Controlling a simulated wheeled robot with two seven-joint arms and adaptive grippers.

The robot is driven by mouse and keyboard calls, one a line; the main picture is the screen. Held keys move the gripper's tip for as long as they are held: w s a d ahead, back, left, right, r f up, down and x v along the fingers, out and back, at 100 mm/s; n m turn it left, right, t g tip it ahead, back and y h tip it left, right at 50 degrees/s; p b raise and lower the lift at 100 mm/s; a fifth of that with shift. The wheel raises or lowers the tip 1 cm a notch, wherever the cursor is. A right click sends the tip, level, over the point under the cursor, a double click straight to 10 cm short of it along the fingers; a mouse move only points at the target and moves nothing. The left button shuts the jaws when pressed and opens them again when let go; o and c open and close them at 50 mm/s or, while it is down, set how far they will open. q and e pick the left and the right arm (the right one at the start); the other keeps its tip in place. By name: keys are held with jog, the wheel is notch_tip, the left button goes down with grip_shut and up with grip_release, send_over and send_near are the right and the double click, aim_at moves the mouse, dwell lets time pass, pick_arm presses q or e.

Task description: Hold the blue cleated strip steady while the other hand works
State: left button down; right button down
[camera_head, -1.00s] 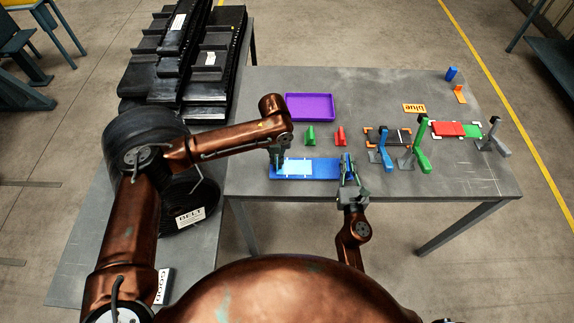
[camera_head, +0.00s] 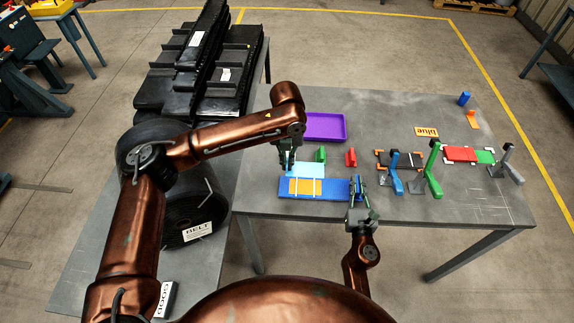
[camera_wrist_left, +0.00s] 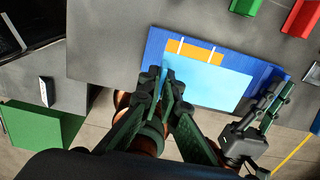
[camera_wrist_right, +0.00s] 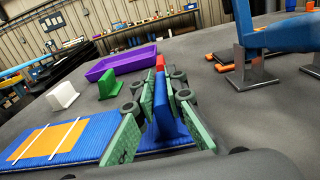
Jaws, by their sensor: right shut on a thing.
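The blue cleated strip (camera_head: 335,188) lies flat on the grey table, with an orange patch (camera_head: 305,187) crossed by two white lines. My right gripper (camera_head: 357,184) is shut on an upright blue cleat (camera_wrist_right: 164,112) at the strip's right end. My left gripper (camera_head: 287,164) is over the strip's far left edge, its fingers together on a light blue sheet (camera_wrist_left: 212,82). In the head view this sheet (camera_head: 306,170) shows beyond the orange patch. The fingers partly hide the sheet's gripped edge.
A purple tray (camera_head: 324,127), a green block (camera_head: 320,155) and a red block (camera_head: 351,158) sit behind the strip. Blue (camera_head: 394,175) and green (camera_head: 433,170) upright fixtures stand to the right. Black ridged belts (camera_head: 205,80) are stacked at left. The table's front is clear.

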pick_arm(q)
jog(key=shift+d+r, duration=0.25)
jog(key=shift+r, duration=1.05)
pick_arm(e)
jog(key=shift+d, duration=0.1)
pick_arm(q)
jog(key=shift+r, duration=0.1)
notch_tip(320, 180, up, 8)
dwell(1.1)
pick_arm(e)
jog(key=c, duration=1.9)
grip_release()
jog(key=shift+r, duration=0.1)
